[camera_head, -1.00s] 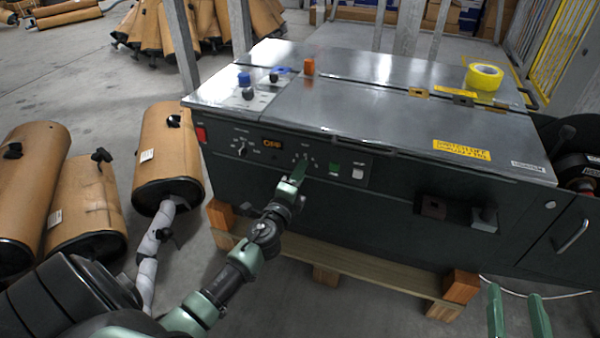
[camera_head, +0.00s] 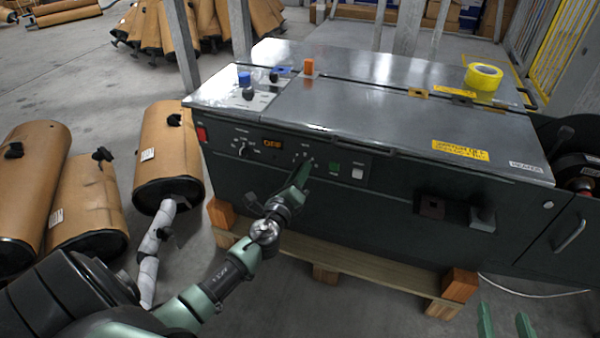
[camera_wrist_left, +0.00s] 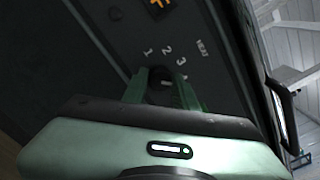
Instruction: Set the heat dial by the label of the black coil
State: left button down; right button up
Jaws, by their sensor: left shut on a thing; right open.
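The heat dial (camera_wrist_left: 160,88) is a dark round knob on the machine's dark front panel, with the digits 1, 2 and 3 and the word HEAT printed around it in the left wrist view. My left gripper (camera_head: 301,172) is shut on this dial, one finger on each side; it also shows in the left wrist view (camera_wrist_left: 162,92). The fingers hide part of the dial, and I cannot read its setting. A dark coil (camera_head: 582,165) sits at the far right; I cannot read a label on it. My right gripper (camera_head: 505,322) is open and empty at the lower right.
Yellow tape (camera_head: 484,76) lies on the machine top. Wrapped mufflers (camera_head: 168,155) stand at the left.

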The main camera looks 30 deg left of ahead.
pick_arm(q)
jog(key=shift+f, duration=0.1)
jog(key=c, duration=1.1)
grip_release()
jog(key=v, duration=0.7)
jog(key=shift+s+d, duration=0.15)
jog(key=shift+s, duration=0.25)
pick_arm(e)
jog(key=shift+s+f, duration=0.1)
